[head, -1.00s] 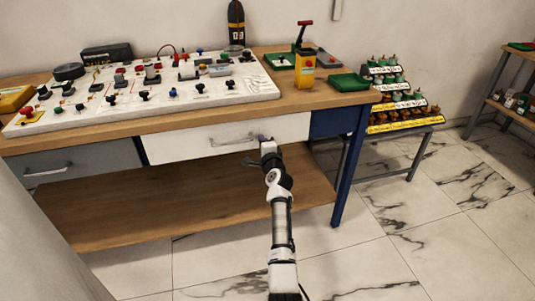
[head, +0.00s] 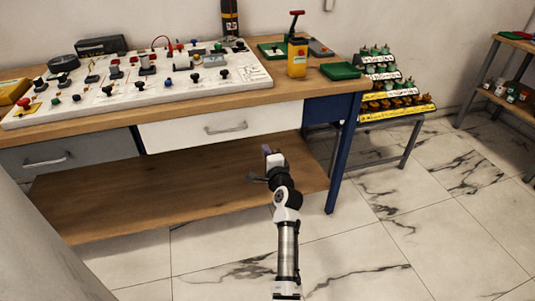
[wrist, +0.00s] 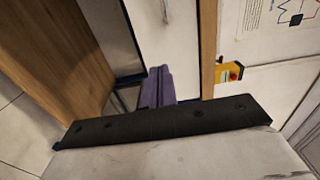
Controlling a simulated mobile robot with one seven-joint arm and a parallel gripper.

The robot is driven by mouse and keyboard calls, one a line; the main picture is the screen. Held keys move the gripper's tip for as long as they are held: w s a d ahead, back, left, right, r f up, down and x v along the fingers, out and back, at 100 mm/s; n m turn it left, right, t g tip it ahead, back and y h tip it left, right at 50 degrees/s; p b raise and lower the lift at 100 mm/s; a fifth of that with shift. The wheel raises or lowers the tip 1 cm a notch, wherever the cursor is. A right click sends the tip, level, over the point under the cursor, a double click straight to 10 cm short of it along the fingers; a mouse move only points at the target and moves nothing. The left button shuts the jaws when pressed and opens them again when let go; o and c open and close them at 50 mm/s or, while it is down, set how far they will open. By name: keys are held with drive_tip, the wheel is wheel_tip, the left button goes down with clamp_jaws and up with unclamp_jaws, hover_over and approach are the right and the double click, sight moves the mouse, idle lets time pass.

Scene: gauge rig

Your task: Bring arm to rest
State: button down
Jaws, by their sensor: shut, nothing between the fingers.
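My gripper (head: 268,152) is at the end of my arm, in front of the workbench and below the white drawer (head: 222,126) in the head view. The fingers are together with nothing between them. In the wrist view the purple fingers of my gripper (wrist: 158,88) show past a dark bar, close together. The white drawer is closed or nearly so, and its handle (head: 226,128) is apart from my gripper. My arm reaches up from the bottom of the head view.
The workbench top (head: 290,93) carries a white circuit board (head: 130,98), a yellow device (head: 297,60) and a green tray (head: 340,71). A wooden lower shelf (head: 130,190) and a blue leg (head: 345,160) stand near my arm. Marble floor (head: 420,230) is free at right.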

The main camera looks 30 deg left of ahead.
drive_tip(key=shift+s+d, duration=0.25)
